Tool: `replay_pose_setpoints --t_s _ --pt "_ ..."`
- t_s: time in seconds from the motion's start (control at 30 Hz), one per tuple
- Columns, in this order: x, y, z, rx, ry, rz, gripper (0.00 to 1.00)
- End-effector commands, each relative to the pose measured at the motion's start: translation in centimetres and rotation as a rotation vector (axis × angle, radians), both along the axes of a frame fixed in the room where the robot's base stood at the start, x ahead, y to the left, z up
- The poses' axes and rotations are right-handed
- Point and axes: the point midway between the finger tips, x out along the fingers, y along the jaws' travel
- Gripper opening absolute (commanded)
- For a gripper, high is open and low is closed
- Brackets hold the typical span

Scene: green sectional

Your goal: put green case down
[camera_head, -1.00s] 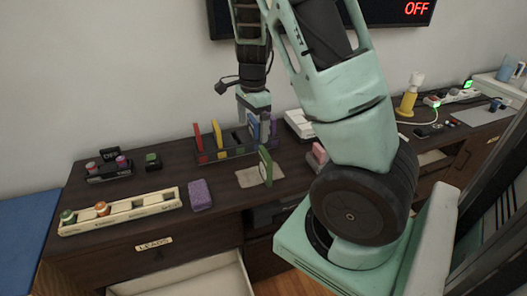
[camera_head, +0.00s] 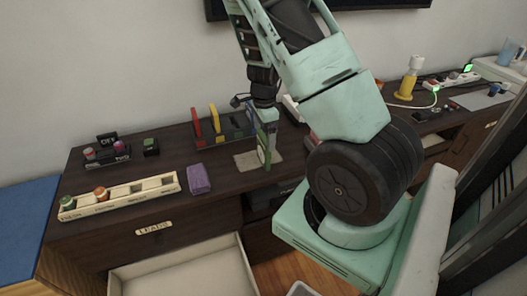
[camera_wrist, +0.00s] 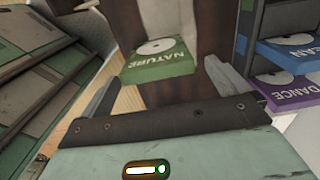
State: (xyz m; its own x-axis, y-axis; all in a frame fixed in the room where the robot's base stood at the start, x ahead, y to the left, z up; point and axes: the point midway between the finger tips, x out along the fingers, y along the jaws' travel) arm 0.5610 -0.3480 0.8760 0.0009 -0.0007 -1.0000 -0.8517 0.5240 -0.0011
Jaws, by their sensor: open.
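The green case (camera_head: 265,157) stands on edge on a pale mat (camera_head: 245,160) on the dark wooden desk. In the wrist view the green case (camera_wrist: 158,64) shows the word NATURE and a white disc picture. My gripper (camera_head: 267,128) is just above and behind it in the head view, pointing down. In the wrist view my gripper (camera_wrist: 160,82) is open, with the case lying between and beyond the spread fingertips. Contact between fingers and case cannot be told.
A rack (camera_head: 232,137) with red and yellow cases stands behind the mat. Blue (camera_wrist: 285,52) and purple (camera_wrist: 280,85) cases are close at right in the wrist view. A purple block (camera_head: 199,179) and a cream tray (camera_head: 118,199) lie left. An open drawer (camera_head: 185,272) juts out below.

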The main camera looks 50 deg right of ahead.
Motion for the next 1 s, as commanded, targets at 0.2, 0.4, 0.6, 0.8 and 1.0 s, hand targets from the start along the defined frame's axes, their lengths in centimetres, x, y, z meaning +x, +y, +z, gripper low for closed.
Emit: replay_pose_setpoints --t_s 0.2,0.4,0.6,0.8,1.0 --pt "-0.3 0.5 -3.1 0.003 0.004 0.000 1.00" --pt "-0.2 0.5 -4.9 0.002 0.001 0.000 1.00" --pt "-0.2 0.5 -4.9 0.001 0.002 0.001 1.00" --pt "-0.2 0.5 -4.9 0.001 0.002 0.001 0.58" --pt "-0.2 0.5 -4.9 0.001 0.001 0.001 0.54"
